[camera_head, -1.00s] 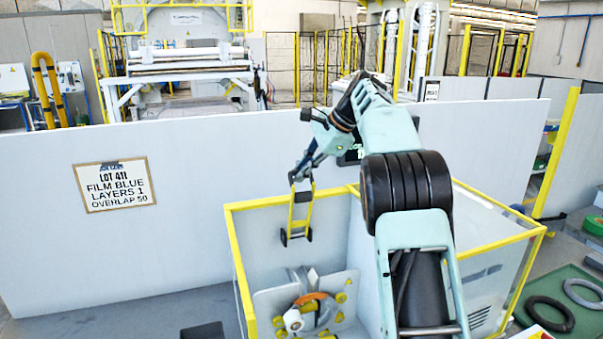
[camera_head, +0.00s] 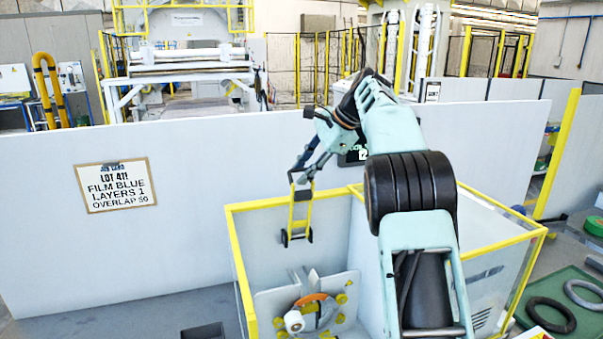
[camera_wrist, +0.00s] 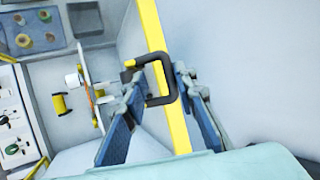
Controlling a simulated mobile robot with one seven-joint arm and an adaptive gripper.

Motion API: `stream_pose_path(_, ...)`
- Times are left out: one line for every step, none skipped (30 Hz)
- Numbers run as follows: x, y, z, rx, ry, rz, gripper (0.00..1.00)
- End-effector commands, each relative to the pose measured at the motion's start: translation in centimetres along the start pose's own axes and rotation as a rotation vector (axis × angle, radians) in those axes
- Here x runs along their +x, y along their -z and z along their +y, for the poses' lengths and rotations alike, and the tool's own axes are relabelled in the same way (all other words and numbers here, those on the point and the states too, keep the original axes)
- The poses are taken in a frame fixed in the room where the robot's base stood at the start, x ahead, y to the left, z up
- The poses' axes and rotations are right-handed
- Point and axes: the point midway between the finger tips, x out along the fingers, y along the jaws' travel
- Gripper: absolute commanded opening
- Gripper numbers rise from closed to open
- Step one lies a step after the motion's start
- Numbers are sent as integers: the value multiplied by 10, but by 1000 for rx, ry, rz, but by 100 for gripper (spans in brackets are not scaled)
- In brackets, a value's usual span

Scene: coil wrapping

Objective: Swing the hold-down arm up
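The hold-down arm (camera_head: 300,212) is a yellow two-bar frame with black rollers at its lower end. It stands close to upright inside the yellow-railed machine enclosure, above the wheel-like coil holder (camera_head: 315,312). My gripper (camera_head: 303,172) is at the top of the hold-down arm, pointing down. In the wrist view, a black C-shaped handle (camera_wrist: 166,70) lies between the tips of my gripper (camera_wrist: 158,82). The blue fingers are apart, with a gap on the handle's sides. Firm contact cannot be made out.
Yellow rails (camera_head: 235,262) edge the enclosure, and one long yellow rail (camera_wrist: 152,30) runs close past my fingers. A white wall (camera_head: 200,150) carries a lot sign (camera_head: 115,184).

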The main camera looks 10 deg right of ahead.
Motion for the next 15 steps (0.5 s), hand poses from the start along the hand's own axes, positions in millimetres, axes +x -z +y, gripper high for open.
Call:
stream_pose_path(-10, 1, 0, 0, 3, 2, 26)
stream_pose_path(-16, 1, 0, 0, 4, 3, 26)
stream_pose_path(-24, 2, -1, 0, 4, 3, 26)
stream_pose_path(-31, 2, -1, 0, 4, 3, 26)
stream_pose_path(-39, 2, -1, 1, 5, 4, 26)
stream_pose_path(-48, 2, -1, 1, 5, 4, 26)
stream_pose_path(-56, 1, -1, -1, 5, 3, 26)
stream_pose_path(-63, 1, -1, -1, 6, 3, 26)
stream_pose_path(-70, 1, -1, 0, 4, 2, 26)
stream_pose_path(-76, 1, -1, 0, 4, 2, 26)
stream_pose_path(-81, 1, -1, 0, 4, 2, 26)
stream_pose_path(-88, 1, 0, 0, 4, 2, 26)
stream_pose_path(-91, 1, -1, -1, 3, 2, 26)
stream_pose_path(-93, 1, -1, -1, 3, 1, 26)
stream_pose_path(-96, 0, -1, 0, 2, 0, 26)
